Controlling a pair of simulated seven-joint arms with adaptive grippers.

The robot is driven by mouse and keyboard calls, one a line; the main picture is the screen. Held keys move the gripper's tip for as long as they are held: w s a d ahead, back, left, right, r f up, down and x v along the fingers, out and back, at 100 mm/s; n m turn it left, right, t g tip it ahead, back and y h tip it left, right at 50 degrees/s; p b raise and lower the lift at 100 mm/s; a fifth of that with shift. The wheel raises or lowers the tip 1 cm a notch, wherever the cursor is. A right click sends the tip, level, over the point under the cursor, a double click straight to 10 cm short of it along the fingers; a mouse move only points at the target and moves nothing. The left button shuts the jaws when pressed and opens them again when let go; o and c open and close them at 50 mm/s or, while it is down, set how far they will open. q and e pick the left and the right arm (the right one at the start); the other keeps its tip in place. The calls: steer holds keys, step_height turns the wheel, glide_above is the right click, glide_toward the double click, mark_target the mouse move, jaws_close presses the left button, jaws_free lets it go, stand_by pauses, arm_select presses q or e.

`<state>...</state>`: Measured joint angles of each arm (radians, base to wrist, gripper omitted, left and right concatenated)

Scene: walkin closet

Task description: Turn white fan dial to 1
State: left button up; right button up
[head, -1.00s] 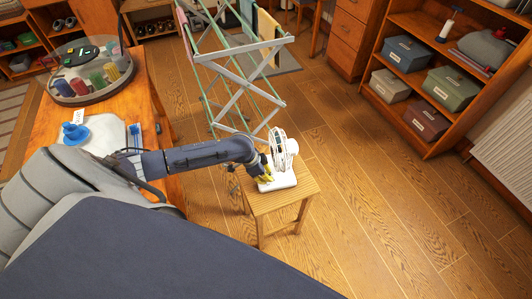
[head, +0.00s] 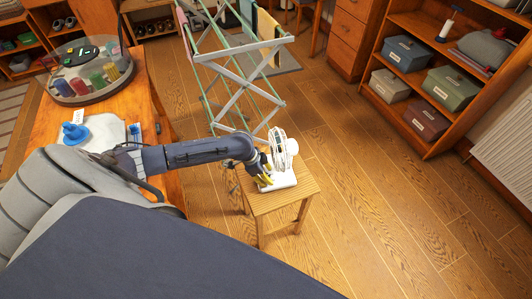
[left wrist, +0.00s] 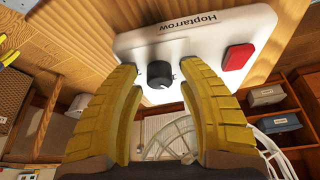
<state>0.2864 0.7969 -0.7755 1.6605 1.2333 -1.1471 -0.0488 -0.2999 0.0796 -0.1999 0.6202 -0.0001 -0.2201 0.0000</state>
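The white fan (head: 280,148) stands on a small slatted wooden stool. Its white base (left wrist: 205,45) fills the top of the left wrist view and bears the word "Hoptarrow", a red button (left wrist: 237,57) and a black dial (left wrist: 159,74). My left gripper (head: 264,179) is at the fan's base. In the left wrist view its yellow fingers (left wrist: 158,78) stand on either side of the dial, with a gap showing on both sides, so it looks open. I cannot read any number marks by the dial. My right gripper is not in view.
The stool (head: 263,201) is small, with open wooden floor to its right. A drying rack (head: 240,75) stands close behind it. A wooden table (head: 45,122) with a round clear-lidded case (head: 88,98) is at left. Shelves with boxes (head: 407,54) are at right.

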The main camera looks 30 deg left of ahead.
arm_select(q)
steer(key=shift+o, duration=0.6)
steer(key=v, duration=1.2)
steer(key=shift+d, duration=0.15)
